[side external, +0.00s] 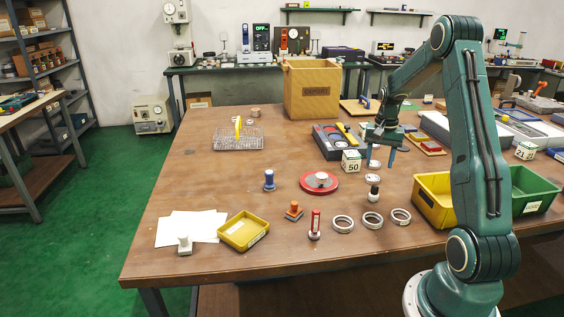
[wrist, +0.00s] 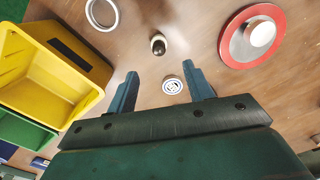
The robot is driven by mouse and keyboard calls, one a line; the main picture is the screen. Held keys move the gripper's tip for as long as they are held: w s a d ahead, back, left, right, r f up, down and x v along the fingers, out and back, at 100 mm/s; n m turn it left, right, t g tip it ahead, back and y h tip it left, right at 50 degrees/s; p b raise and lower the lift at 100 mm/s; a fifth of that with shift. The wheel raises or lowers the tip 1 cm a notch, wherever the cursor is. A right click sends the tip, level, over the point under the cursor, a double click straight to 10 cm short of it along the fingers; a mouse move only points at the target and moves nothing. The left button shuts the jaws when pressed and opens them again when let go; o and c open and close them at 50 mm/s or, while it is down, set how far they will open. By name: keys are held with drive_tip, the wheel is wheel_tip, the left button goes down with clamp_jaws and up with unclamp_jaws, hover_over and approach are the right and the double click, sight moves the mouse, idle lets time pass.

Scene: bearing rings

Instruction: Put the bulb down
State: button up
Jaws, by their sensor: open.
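My gripper (side external: 380,157) is open and empty above the table, with its fingers pointing down. In the wrist view its fingers (wrist: 163,80) stand wide apart with nothing held between them. A small dark and whitish piece that looks like the bulb (side external: 373,192) stands upright on the table, apart from my gripper. It also shows in the wrist view (wrist: 158,46), beyond the fingertips. A small round white disc (side external: 373,179) lies behind it. In the wrist view the disc (wrist: 172,86) appears between the fingers, down on the table.
Several pale bearing rings (side external: 372,220) lie in front of the bulb. A red round base with a metal disc (side external: 312,187) is to its left. A yellow bin (side external: 433,205) and green bin (side external: 533,190) stand right. A cube marked 50 (side external: 351,162) is close to my gripper.

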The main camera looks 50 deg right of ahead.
drive_tip(key=w+a+r+n+t+h, duration=0.1)
drive_tip(key=a+r+n, duration=0.2)
drive_tip(key=a+r, duration=0.55)
drive_tip(key=w+a+r+n+t, duration=0.1)
drive_tip(key=a+r+n, duration=0.35)
drive_tip(key=a, duration=0.75)
drive_tip(key=s+a+r+n+t, duration=0.1)
drive_tip(key=s+a+r+n, duration=0.1)
drive_tip(key=s+a, duration=0.5)
drive_tip(key=s+a+r+n+t+y, duration=0.1)
drive_tip(key=s+a+r+n+t, duration=0.1)
drive_tip(key=s+a, duration=0.4)
drive_tip(key=a+r+n, duration=0.1)
drive_tip(key=a+n, duration=0.1)
drive_tip(key=a, duration=0.2)
drive_tip(key=shift+s+a+n+t, duration=0.3)
drive_tip(key=shift+s+a+n, duration=0.05)
